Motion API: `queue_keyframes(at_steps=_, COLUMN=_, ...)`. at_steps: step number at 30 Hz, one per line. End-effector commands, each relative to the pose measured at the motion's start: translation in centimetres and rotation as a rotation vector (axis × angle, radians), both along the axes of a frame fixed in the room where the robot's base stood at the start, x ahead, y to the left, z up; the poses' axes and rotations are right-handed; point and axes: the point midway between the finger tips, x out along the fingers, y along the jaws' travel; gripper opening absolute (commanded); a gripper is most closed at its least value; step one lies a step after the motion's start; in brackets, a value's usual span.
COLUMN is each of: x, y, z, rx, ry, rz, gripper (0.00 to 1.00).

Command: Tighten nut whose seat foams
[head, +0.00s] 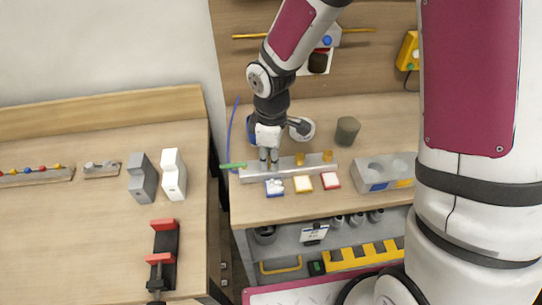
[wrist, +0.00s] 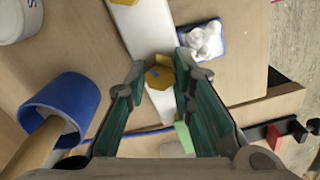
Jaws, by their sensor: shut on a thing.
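A pale manifold bar (head: 245,176) lies along the bench with brass hex nuts on it, a middle one (head: 300,158) and a right one (head: 327,156). My gripper (head: 269,162) points down at the bar's left part. In the wrist view the gripper (wrist: 160,80) has its two dark green fingers on either side of a brass nut (wrist: 159,76) and is shut on it. A blue-edged tile (head: 274,187) with white foam-like lumps sits in front of this nut; the lumps (wrist: 204,40) also show in the wrist view. The nut's seat is hidden.
Yellow (head: 303,184) and red (head: 331,180) tiles lie right of the blue one. A grey block with round recesses (head: 383,173) and a dark cup (head: 347,131) stand on the right. A blue cup (wrist: 62,98) is close left of the fingers.

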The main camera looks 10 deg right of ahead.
Motion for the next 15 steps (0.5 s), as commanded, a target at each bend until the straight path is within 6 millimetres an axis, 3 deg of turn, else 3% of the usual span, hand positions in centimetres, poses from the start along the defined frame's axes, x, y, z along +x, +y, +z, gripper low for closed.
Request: queue_keyframes(at_steps=15, x=-0.03, y=0.06, z=0.07, rx=0.000, ry=-0.001, rz=-0.431, gripper=0.00)
